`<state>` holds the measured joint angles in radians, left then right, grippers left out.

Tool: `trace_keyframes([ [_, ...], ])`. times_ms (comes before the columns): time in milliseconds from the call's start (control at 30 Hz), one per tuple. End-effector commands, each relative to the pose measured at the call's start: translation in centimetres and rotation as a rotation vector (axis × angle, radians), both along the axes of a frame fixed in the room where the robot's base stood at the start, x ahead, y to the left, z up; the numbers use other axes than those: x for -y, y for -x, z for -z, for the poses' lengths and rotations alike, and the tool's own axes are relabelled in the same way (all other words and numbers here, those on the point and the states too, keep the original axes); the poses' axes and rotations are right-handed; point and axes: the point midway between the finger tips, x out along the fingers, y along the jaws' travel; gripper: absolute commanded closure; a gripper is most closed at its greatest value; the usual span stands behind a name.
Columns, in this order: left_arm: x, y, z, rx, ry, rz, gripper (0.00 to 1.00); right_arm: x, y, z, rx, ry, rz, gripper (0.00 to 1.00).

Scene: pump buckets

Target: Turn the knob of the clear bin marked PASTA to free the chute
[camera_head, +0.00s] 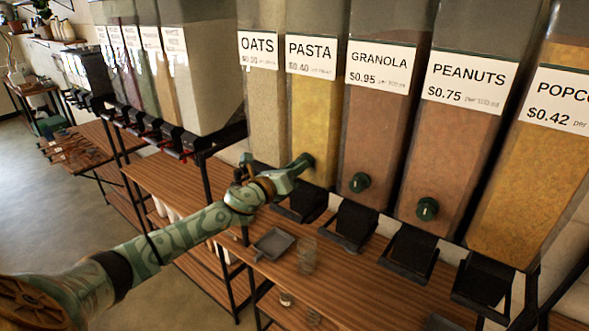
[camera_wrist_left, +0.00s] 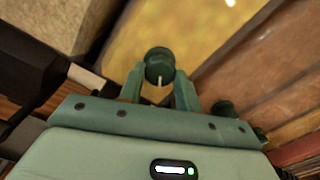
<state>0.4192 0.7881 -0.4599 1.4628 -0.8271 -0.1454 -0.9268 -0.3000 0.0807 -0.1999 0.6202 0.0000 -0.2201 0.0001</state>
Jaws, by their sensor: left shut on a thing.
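The clear bin marked PASTA (camera_head: 311,100) holds yellow contents and stands between the OATS and GRANOLA bins. My left gripper (camera_head: 300,166) reaches up to the low front of the PASTA bin and covers its knob in the head view. In the left wrist view the round dark green knob (camera_wrist_left: 159,66), with a pale line on its face, sits between the two fingers of my left gripper (camera_wrist_left: 160,88), which is shut on it. The line points down toward the gripper in that view. A dark chute (camera_head: 301,203) hangs below the bin. My right gripper is not in view.
The GRANOLA bin has a green knob (camera_head: 359,182) and the PEANUTS bin another knob (camera_head: 427,209), both close on the right. A wooden shelf (camera_head: 345,285) below holds a grey tray (camera_head: 273,243) and a clear cup (camera_head: 307,256).

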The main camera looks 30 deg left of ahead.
Motion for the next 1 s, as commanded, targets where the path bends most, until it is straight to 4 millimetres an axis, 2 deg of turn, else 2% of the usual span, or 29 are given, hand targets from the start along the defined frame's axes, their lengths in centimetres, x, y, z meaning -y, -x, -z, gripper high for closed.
trace_keyframes([
  [300,0.04,0.03,0.18,0.003,-0.08,0.001,0.89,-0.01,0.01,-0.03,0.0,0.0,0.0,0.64],
  [733,0.05,0.04,0.23,0.003,-0.087,0.001,0.89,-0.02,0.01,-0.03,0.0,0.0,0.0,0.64],
  [767,0.05,0.04,0.23,0.003,-0.087,0.001,0.61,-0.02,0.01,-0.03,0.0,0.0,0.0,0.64],
  [800,0.05,0.04,0.22,0.003,-0.087,0.001,0.5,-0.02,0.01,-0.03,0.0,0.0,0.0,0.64],
  [833,0.05,0.04,0.21,0.004,-0.087,0.001,0.45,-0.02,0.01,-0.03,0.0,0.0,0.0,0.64],
  [1000,0.02,0.02,0.12,0.004,-0.087,0.0,0.45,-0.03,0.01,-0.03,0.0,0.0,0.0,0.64],
])
